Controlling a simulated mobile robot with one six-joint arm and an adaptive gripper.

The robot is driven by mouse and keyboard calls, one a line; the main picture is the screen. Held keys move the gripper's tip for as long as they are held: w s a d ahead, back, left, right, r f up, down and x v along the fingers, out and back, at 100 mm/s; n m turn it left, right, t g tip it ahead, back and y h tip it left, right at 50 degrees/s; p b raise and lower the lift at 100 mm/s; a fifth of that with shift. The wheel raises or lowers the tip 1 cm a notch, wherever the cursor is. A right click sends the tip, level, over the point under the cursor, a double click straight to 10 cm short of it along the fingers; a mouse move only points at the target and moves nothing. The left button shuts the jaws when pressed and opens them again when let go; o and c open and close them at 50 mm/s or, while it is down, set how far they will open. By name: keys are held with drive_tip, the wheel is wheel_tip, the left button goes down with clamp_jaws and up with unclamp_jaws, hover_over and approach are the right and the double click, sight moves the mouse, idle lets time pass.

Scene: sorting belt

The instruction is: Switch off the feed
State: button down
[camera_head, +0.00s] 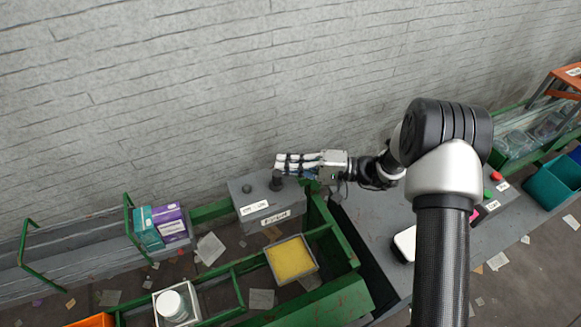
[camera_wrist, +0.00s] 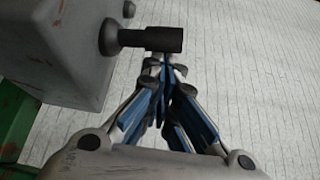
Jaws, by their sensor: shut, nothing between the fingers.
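A grey control box (camera_head: 262,205) with white labels stands on the green frame left of my arm. It carries a dark knob or lever (camera_head: 275,181) near its right end and a smaller dark knob (camera_head: 246,189) at its left. The labels are too small to read surely. In the wrist view the box (camera_wrist: 65,45) is at upper left, and the dark lever (camera_wrist: 150,39) sticks out from it. My gripper (camera_head: 280,163) is shut and empty, just behind the lever in the head view. In the wrist view its fingertips (camera_wrist: 165,62) are close to the lever's end; I cannot tell whether they touch.
Purple and teal boxes (camera_head: 170,222) stand on the belt at left. A yellow-filled tray (camera_head: 290,259) and a white container (camera_head: 172,304) sit in front. A second box with red and green buttons (camera_head: 496,177) and teal bins (camera_head: 548,186) are at right. Paper scraps litter the floor.

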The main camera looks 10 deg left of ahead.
drive_tip(key=shift+s+d+b, duration=0.35)
drive_tip(key=shift+s+b, duration=0.1)
drive_tip(key=shift+s, duration=0.15)
idle(0.4)
drive_tip(key=w+d, duration=0.1)
drive_tip(key=d, duration=1.1)
drive_tip(key=shift+w+r, duration=0.15)
drive_tip(key=shift+w, duration=0.1)
